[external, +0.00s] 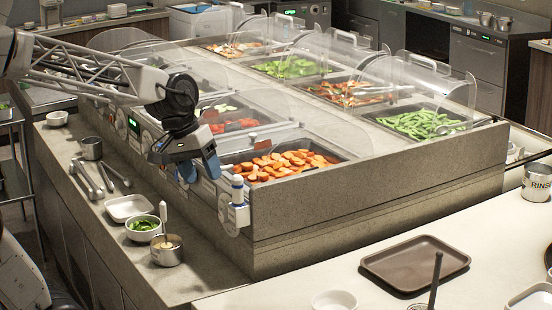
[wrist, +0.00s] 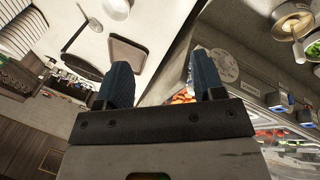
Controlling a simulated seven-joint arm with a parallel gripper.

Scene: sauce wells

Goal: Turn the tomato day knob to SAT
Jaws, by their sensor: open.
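My gripper (external: 200,170) is open and empty, hanging in front of the control face of the sauce-well counter. Its two blue fingers also show wide apart in the wrist view (wrist: 163,78). A round pale dial plate with markings (wrist: 223,65) lies just beyond the right finger in the wrist view; its lettering is too small to read. The tomato well (external: 235,125) with red pieces is behind my gripper. I cannot tell which dial is the tomato day knob; part of the control face is hidden by my gripper.
A white and blue fitting (external: 237,192) stands at the counter's near corner, close right of my gripper. A well of orange pieces (external: 285,163) lies behind it. The ledge below holds a steel pot (external: 166,254), a bowl of greens (external: 142,228) and a white dish (external: 129,207).

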